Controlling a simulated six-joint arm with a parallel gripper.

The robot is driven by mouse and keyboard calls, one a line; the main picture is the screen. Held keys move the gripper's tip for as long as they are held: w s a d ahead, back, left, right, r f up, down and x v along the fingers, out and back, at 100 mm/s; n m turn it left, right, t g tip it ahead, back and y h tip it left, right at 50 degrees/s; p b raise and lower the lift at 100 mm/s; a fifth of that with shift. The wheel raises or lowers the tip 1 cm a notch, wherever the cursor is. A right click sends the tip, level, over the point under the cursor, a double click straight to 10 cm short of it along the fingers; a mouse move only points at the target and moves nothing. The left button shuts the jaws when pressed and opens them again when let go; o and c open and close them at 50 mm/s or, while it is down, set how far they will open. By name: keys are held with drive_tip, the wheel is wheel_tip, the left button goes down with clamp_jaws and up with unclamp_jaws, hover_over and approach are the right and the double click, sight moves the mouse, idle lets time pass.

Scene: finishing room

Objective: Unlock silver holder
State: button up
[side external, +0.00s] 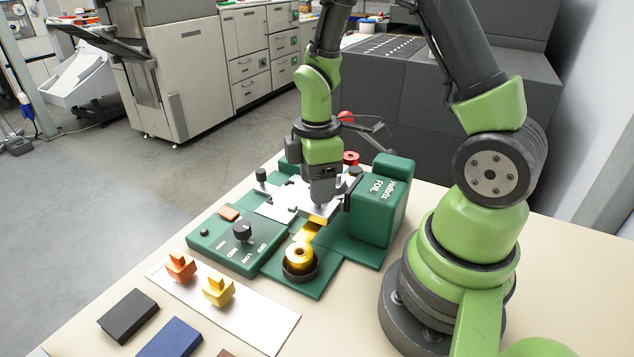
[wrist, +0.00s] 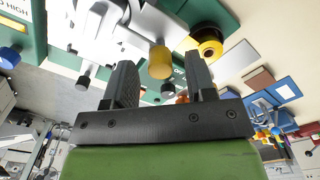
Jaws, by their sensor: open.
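The green foil press (side external: 375,225) stands on the table with a pale metal plate (side external: 285,203) on its bed. A silver metal part (side external: 318,212), likely the holder, lies beneath my gripper (side external: 322,200) at the press's front. In the wrist view a silver part (wrist: 152,22) lies beyond my fingers, with a yellow rounded end (wrist: 160,62) showing between them. My gripper (wrist: 159,66) is open, with its fingers apart. I cannot tell whether they touch the yellow end. The holder's lock is not clearly distinguishable.
A gold foil roll (side external: 299,256) sits on a black spindle at the front. Left of it is a green control box (side external: 215,243) with a black dial (side external: 242,230). Orange (side external: 180,267) and yellow (side external: 218,291) pieces stand on a white strip (side external: 262,322). Dark (side external: 128,315) and blue (side external: 171,339) blocks lie nearer.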

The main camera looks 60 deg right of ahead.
drive_tip(key=shift+f, duration=0.35)
drive_tip(key=c, duration=0.9)
drive_tip(key=shift+c, duration=0.2)
